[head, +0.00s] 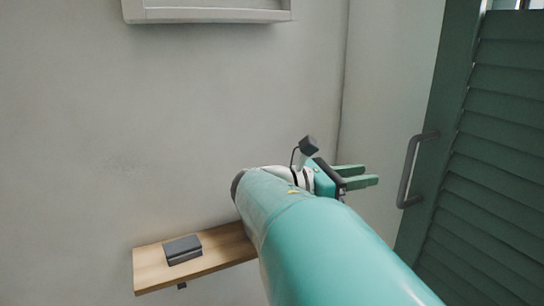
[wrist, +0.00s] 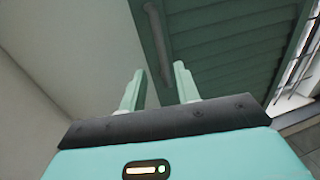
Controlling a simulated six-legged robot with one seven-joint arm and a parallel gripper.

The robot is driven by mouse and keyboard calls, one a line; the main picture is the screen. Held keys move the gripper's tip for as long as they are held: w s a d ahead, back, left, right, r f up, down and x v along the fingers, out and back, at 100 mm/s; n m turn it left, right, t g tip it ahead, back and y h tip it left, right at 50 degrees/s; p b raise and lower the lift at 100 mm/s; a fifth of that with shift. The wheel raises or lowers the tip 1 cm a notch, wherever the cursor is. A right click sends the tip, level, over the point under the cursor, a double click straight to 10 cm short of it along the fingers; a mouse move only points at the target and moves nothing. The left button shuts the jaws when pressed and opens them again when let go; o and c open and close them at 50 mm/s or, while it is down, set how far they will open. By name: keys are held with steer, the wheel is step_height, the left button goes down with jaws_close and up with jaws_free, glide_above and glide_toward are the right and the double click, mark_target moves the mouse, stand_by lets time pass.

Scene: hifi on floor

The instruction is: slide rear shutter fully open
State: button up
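The green louvred shutter (head: 495,150) stands at the right in the head view and fills the upper middle of the wrist view (wrist: 230,40). Its grey bar handle (head: 408,172) is upright on the shutter's left frame. The handle also shows in the wrist view (wrist: 157,45), ahead of the fingers and slightly left of the middle of the gap. My gripper (head: 373,176) is to the left of the handle in the head view, apart from it. In the wrist view, my gripper (wrist: 158,80) has its two pale green fingers spread with nothing between them.
A wooden wall shelf (head: 150,278) holds a dark grey box-like object (head: 183,249) at the lower left. A white framed fixture (head: 207,10) is on the wall above. A pale wall corner lies behind my gripper. Brighter surroundings show past the shutter's right edge in the wrist view.

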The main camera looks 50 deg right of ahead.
glide_above(400, 200)
steer(key=shift+w+d, duration=0.1)
steer(key=shift+d, duration=0.3)
jaws_close()
